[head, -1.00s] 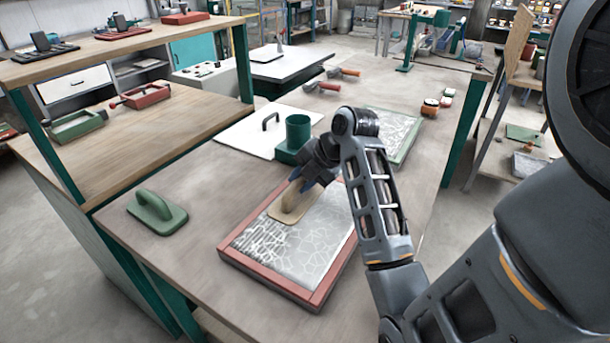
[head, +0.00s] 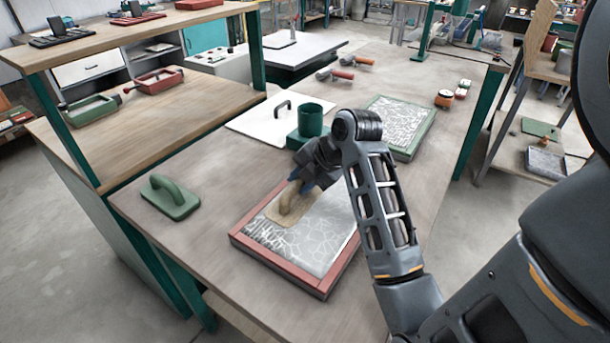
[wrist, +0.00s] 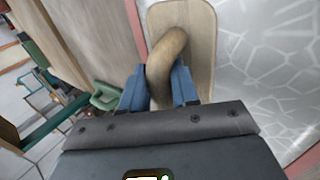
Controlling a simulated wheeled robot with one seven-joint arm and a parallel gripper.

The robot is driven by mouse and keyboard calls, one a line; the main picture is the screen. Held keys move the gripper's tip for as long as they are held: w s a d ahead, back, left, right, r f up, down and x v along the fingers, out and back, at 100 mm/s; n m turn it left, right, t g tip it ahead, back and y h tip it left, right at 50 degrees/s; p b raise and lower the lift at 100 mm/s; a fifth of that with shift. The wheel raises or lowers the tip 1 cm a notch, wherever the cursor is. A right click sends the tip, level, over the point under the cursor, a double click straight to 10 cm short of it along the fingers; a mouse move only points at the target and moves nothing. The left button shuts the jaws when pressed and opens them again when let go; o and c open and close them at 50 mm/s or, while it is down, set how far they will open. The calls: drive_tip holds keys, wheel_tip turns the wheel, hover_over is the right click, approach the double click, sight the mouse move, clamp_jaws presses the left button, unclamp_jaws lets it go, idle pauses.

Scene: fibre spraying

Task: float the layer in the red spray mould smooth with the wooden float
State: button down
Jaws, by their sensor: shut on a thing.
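The red spray mould (head: 318,287) lies on the table in the head view, filled with a grey layer (head: 325,222) crossed by pale, crack-like lines. The part near the middle right looks smoother and greyer. The wooden float (head: 268,226) lies on the layer at the mould's left side, close to the red rim. My gripper (head: 297,188) is shut on the float's curved handle. In the wrist view the blue fingers (wrist: 160,90) sit on both sides of the handle, and the float's board (wrist: 198,45) is beside the red rim (wrist: 137,25).
A green float (head: 170,197) stands on the table left of the mould. Behind are a green cup-like holder (head: 310,122), a white board with a black handle (head: 257,118) and a green mould (head: 402,152). Orange-handled tools (head: 335,74) lie farther back. Bare table surrounds the red mould.

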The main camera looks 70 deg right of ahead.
sight(291, 191)
drive_tip(key=shift+w+a+p, duration=0.1)
drive_tip(key=shift+w+a, duration=0.1)
drive_tip(key=shift+a, duration=0.65)
drive_tip(key=shift+w+a+p, duration=0.1)
drive_tip(key=shift+w+a, duration=0.1)
drive_tip(key=shift+a, duration=0.6)
drive_tip(key=shift+w+a+p, duration=0.1)
drive_tip(key=shift+w+a, duration=0.1)
drive_tip(key=shift+a, duration=0.65)
drive_tip(key=shift+s+d, duration=0.5)
drive_tip(key=shift+d, duration=1.4)
drive_tip(key=shift+s+d, duration=0.45)
drive_tip(key=shift+d, duration=1.4)
drive_tip(key=shift+s+d, duration=0.5)
drive_tip(key=shift+d, duration=1.4)
wheel_tip(291, 191, up, 7)
